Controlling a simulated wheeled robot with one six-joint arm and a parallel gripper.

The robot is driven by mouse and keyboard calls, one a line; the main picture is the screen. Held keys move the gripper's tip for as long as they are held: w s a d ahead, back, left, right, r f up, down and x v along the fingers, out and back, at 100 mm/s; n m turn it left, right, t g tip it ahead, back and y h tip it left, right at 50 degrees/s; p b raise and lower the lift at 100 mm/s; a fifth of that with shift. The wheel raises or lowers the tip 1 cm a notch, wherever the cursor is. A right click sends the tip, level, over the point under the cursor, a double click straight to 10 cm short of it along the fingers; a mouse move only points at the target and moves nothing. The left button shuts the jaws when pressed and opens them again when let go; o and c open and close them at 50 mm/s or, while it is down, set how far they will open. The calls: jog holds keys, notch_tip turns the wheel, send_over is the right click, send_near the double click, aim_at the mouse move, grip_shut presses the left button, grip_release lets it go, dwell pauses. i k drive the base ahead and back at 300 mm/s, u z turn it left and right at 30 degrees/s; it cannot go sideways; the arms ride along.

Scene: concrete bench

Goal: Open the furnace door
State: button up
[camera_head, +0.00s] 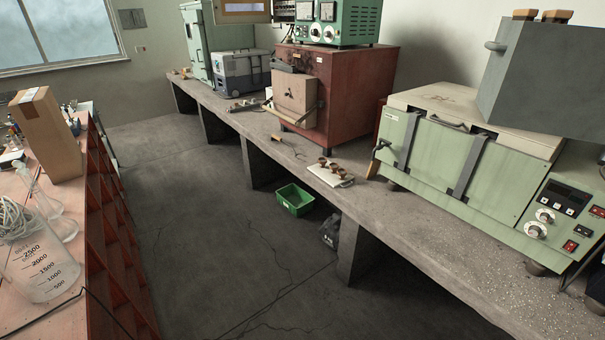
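A red-brown box-shaped furnace (350,85) stands on the concrete bench, right of the middle of the view. Its small tan door (293,96) covers the front opening and looks shut. A thin bar-like handle (300,117) runs across the lower front of the door. A dark metal piece (291,68) sits just above the door. My gripper is not in view, so its position and state are not shown.
The concrete bench (460,240) carries a green lidded unit with knobs (450,165) at right and small brown cups (328,164) near the furnace. A green crate (294,199) lies on the floor. A red shelf unit (115,245) stands left. The floor aisle (200,220) between is clear.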

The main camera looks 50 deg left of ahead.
aim_at(304, 97)
jog(key=u, duration=2.7)
jog(key=i, duration=2.9)
jog(key=z, duration=2.35)
